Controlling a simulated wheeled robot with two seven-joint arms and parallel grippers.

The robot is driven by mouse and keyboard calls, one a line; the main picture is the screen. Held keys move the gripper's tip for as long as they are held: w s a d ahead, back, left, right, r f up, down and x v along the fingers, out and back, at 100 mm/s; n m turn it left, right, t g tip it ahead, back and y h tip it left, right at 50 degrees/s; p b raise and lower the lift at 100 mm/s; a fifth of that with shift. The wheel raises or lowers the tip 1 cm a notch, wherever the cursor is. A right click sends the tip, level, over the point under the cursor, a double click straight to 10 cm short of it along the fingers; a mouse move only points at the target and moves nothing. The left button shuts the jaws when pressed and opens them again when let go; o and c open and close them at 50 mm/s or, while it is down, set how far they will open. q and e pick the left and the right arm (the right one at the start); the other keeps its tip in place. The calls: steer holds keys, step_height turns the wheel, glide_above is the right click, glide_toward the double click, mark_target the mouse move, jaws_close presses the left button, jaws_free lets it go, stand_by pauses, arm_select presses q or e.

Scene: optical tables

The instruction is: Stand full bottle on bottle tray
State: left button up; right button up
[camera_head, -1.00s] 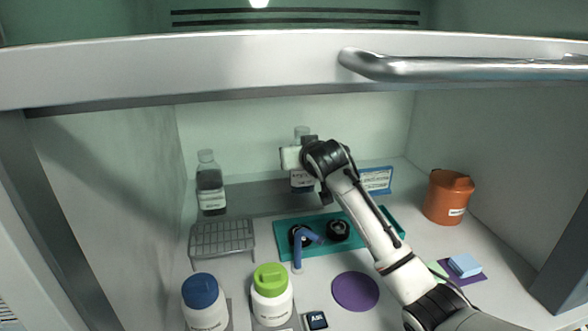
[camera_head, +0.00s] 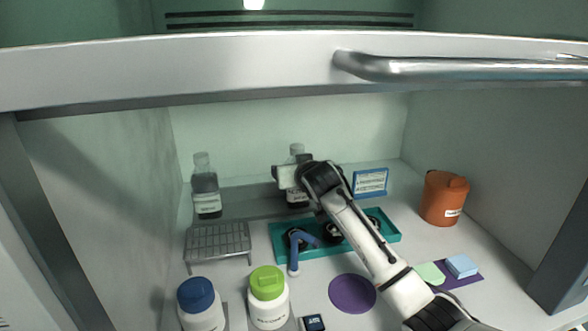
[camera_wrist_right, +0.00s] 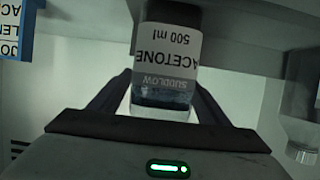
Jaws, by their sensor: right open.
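A clear bottle (camera_head: 297,196) with dark contents and a white label stands upright at the back, on or just over the grey strip (camera_head: 250,205) along the rear. My right gripper (camera_head: 293,176) is around its upper part, with the jaws open. In the right wrist view the bottle (camera_wrist_right: 167,55) appears upside down between the two fingers (camera_wrist_right: 165,105); its label reads ACETONE 500 ml. Its base contact is hard to make out. A similar labelled bottle (camera_head: 207,193) stands on the strip at the left. My left gripper is out of view.
A teal tray (camera_head: 283,250) with black round items and a blue item lies in front. Around it are a grey rack (camera_head: 218,241), blue-capped and green-capped jars (camera_head: 268,298), a purple disc (camera_head: 352,294), an orange container (camera_head: 442,198) and a blue sign (camera_head: 370,182). The raised sash (camera_head: 200,73) spans above.

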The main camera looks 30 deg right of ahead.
steer(key=shift+r, duration=0.1)
steer(key=shift+r, duration=0.15)
steer(key=p+v, duration=0.8)
steer(key=v, duration=0.4)
steer(key=shift+p, duration=0.35)
